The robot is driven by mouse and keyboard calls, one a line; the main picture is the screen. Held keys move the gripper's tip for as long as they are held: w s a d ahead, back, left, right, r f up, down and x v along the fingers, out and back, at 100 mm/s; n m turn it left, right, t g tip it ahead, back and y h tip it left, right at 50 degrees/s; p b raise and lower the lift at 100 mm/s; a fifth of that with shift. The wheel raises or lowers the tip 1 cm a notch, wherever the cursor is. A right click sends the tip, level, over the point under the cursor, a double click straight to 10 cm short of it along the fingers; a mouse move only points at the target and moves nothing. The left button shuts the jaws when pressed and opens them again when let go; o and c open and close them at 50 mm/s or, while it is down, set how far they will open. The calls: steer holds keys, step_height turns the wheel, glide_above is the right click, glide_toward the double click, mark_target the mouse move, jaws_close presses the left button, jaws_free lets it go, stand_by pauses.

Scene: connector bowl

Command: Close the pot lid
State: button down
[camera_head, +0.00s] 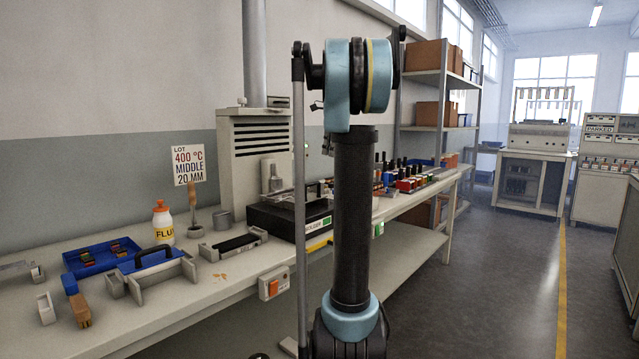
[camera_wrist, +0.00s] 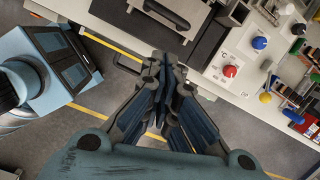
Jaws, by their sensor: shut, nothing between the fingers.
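My gripper (camera_wrist: 168,68) is shut and empty in the wrist view, its fingers together above the floor at the bench's front edge. In the head view my arm hides it. A black box-shaped unit (camera_head: 282,218) with a white label and a green mark, likely the pot, stands on the bench partly behind my arm. An upright grey piece (camera_head: 268,174) at its back may be the raised lid. In the wrist view a grey plate (camera_wrist: 140,24) with a dark handle shows at the top, apart from my fingers. I cannot tell the lid's exact angle.
A red knob (camera_wrist: 230,71) is right of my fingers. Coloured parts line the bench's far end. The aisle floor is clear.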

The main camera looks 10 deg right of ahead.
step_height(320, 180, down, 12)
steer(key=w+a+m, duration=0.2)
steer(key=w+m, duration=0.1)
steer(key=shift+a+r, duration=0.15)
steer(key=shift+a, duration=0.25)
steer(key=shift+d, duration=0.1)
stand_by(0.5)
